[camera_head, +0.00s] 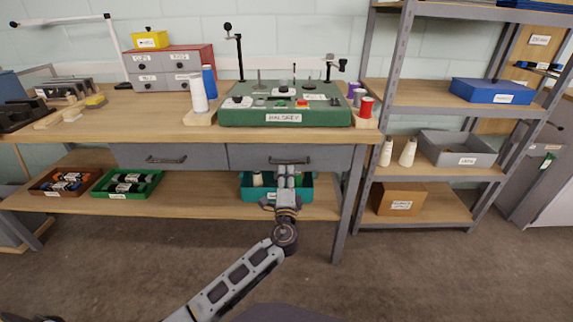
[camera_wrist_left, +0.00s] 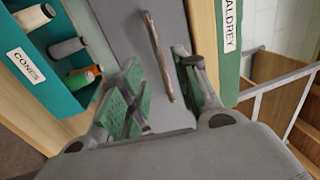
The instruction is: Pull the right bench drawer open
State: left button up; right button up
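The right bench drawer (camera_head: 325,157) is a grey front under the bench top, looking flush with the left drawer. Its dark bar handle (camera_head: 290,160) shows above my left gripper (camera_head: 286,175), which reaches up to it from below. In the left wrist view, the grey drawer front (camera_wrist_left: 178,22) carries the brownish handle (camera_wrist_left: 158,55). My left gripper (camera_wrist_left: 160,92) is open, its green-padded fingers apart on either side of the handle's near end. I cannot tell whether a pad touches the handle. My right gripper is in neither view.
The left bench drawer (camera_head: 190,156) is shut. A teal bin of cones (camera_head: 250,195) sits on the lower shelf, close behind my gripper. The green control box (camera_head: 250,115) stands on the bench above. A bench leg (camera_head: 348,205) and metal rack (camera_head: 391,90) stand to the right.

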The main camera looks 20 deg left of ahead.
aim_at(287, 163)
pick_arm(q)
jog(key=shift+b+x, duration=0.4)
jog(key=shift+x, duration=2.65)
jog(key=shift+w, duration=0.3)
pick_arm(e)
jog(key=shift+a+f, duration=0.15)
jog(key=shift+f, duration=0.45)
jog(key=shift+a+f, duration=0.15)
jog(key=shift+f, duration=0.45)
pick_arm(q)
grip_shut()
